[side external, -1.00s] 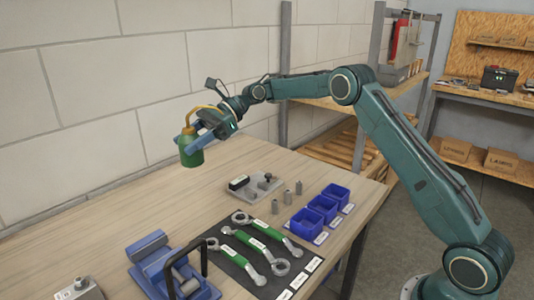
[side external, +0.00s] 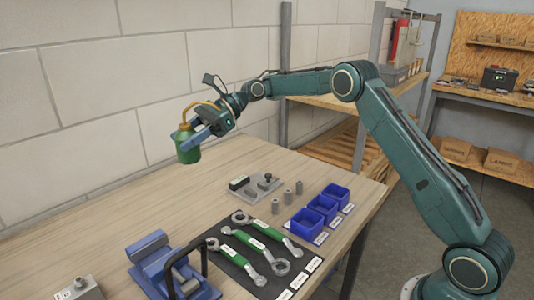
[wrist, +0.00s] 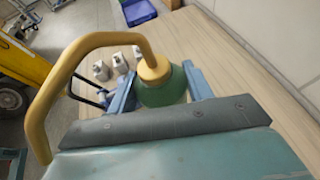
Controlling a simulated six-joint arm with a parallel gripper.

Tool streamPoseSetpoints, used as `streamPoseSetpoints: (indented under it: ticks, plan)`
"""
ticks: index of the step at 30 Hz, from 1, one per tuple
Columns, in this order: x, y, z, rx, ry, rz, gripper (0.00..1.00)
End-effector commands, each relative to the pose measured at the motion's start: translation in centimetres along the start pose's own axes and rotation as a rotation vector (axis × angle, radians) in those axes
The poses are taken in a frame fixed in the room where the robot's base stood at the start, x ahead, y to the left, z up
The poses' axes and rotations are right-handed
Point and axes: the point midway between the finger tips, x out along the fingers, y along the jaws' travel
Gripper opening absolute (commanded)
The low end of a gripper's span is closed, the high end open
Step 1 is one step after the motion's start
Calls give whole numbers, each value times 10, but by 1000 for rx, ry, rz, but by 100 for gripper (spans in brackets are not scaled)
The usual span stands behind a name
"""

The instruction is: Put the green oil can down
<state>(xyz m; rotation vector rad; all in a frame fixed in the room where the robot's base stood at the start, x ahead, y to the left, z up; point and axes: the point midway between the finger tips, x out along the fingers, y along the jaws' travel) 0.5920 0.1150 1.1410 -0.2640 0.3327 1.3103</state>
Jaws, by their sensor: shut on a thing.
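The green oil can (side external: 187,147) has a yellow top and a curved yellow spout. My gripper (side external: 190,138) is shut on it and holds it upright above the far left part of the wooden bench, near the wall. In the wrist view the oil can (wrist: 163,92) sits between the blue fingers (wrist: 160,88), with the spout (wrist: 75,62) arching to the left. The can's underside is hidden in the wrist view.
The bench (side external: 120,205) is clear below and left of the can. A grey fixture plate (side external: 262,195), several metal cylinders (side external: 287,198), blue bins (side external: 322,207), green-handled wrenches (side external: 245,240) and a blue vise (side external: 160,262) stand nearer the front and right.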

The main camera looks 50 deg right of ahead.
Motion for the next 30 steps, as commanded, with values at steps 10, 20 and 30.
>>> streamPoseSetpoints:
  ticks: [10, 20, 30]
  plan:
    - [19, -16, 18, 73, 0, -182, 12]
    - [28, -32, 23, 178, -1, -434, 12]
    - [18, -36, 14, 289, -1, -701, 12]
